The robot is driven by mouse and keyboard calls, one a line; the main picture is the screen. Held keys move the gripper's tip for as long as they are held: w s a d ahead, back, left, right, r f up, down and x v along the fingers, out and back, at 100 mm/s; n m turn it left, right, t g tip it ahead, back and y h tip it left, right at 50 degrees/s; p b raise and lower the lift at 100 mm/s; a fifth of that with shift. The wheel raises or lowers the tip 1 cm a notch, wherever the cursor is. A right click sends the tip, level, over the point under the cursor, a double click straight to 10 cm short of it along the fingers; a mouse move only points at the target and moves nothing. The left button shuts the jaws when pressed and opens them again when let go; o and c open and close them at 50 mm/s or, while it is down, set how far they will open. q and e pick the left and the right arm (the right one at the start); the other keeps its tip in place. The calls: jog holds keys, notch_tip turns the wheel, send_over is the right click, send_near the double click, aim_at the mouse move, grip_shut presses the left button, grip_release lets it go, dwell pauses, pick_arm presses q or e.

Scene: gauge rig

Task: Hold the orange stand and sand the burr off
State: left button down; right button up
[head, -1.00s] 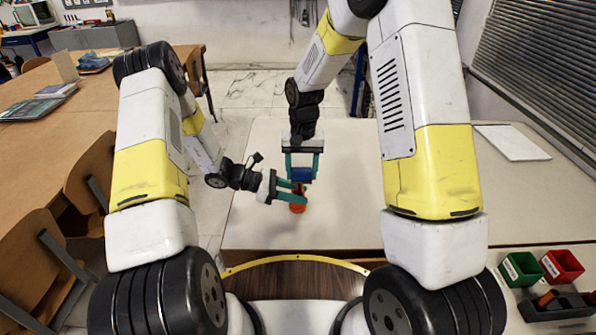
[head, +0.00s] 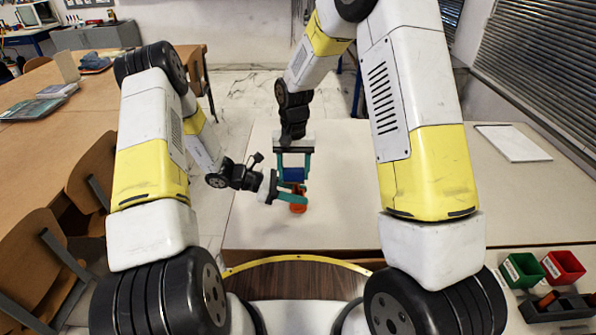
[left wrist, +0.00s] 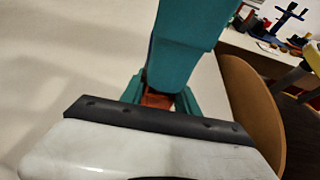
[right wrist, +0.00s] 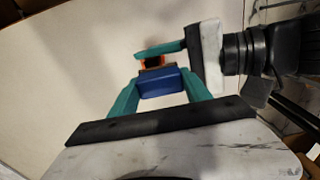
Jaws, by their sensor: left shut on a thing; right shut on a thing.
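The orange stand (head: 298,207) is upright on the white table, and my left gripper (head: 290,194) is shut on it from the left. In the left wrist view only a sliver of the stand (left wrist: 156,100) shows between the fingers. My right gripper (head: 294,170) points down from above, shut on a blue block (head: 294,174). In the right wrist view the blue block (right wrist: 161,82) sits between the teal fingers, close against the top of the orange stand (right wrist: 152,62). I cannot tell whether they touch. The burr is hidden.
Green (head: 522,269) and red (head: 562,266) bins and a dark tray (head: 556,307) are at the lower right. A white sheet (head: 512,143) lies on the right of the table (head: 345,220). The table around the stand is clear. Wooden chairs (head: 45,250) stand at the left.

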pick_arm(q)
jog(key=shift+d, duration=0.1)
pick_arm(e)
jog(key=shift+s+a+f, duration=0.1)
jog(key=shift+s+f, duration=0.15)
jog(key=shift+d, duration=0.75)
jog(key=shift+w+d+r, duration=0.2)
jog(key=shift+d+r, duration=0.35)
jog(key=shift+r, duration=0.25)
jog(key=shift+d+r, duration=0.3)
jog(key=shift+r, duration=0.3)
jog(key=shift+d+r, duration=0.35)
jog(key=shift+r, duration=0.3)
jog(key=shift+d+r, duration=0.3)
jog(key=shift+r, duration=0.3)
pick_arm(q)
jog(key=shift+f, duration=0.1)
jog(key=c, duration=0.8)
grip_release()
jog(key=shift+c, duration=0.2)
jog(key=shift+a, duration=0.2)
jog(key=v, duration=1.2)
